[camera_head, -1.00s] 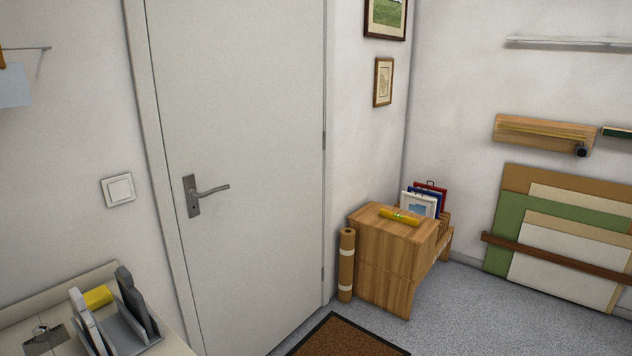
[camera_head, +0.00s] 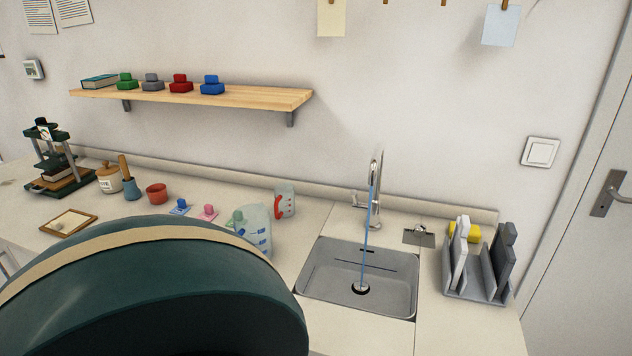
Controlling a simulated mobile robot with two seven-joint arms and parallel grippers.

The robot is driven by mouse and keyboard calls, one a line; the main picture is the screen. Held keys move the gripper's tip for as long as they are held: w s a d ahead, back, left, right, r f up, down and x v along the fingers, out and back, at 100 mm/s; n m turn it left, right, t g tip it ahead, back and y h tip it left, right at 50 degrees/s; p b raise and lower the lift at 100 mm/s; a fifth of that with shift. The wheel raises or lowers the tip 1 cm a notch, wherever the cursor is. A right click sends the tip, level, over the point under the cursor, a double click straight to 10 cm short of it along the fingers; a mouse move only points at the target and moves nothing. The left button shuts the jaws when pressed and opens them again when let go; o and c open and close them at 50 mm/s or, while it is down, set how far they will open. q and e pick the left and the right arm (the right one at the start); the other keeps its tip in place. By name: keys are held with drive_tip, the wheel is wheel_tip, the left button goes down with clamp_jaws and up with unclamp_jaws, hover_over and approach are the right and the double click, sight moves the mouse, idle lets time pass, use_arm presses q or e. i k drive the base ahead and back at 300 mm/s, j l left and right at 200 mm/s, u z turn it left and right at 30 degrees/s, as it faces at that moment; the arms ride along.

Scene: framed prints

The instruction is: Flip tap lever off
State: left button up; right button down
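The chrome tap (camera_head: 377,185) stands behind the grey sink (camera_head: 318,283) on the counter. A thin blue stream of water (camera_head: 366,235) runs from its spout down to the drain. The tap's small lever (camera_head: 360,202) seems to stick out to the left near its base; its exact position is too small to tell. Neither of my grippers is in view. A large dark green rounded shape with a beige band fills the lower left and hides part of the counter.
A grey rack (camera_head: 465,292) with boards stands to the right. A wooden shelf (camera_head: 230,96) hangs above. The counter in front of the sink is clear.

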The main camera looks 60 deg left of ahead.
sight(357, 203)
drive_tip(key=u, duration=1.55)
drive_tip(key=j+u, duration=0.25)
drive_tip(key=j, duration=0.2)
drive_tip(key=i+j+u, duration=0.15)
drive_tip(key=j+u, duration=0.15)
drive_tip(key=j, duration=0.15)
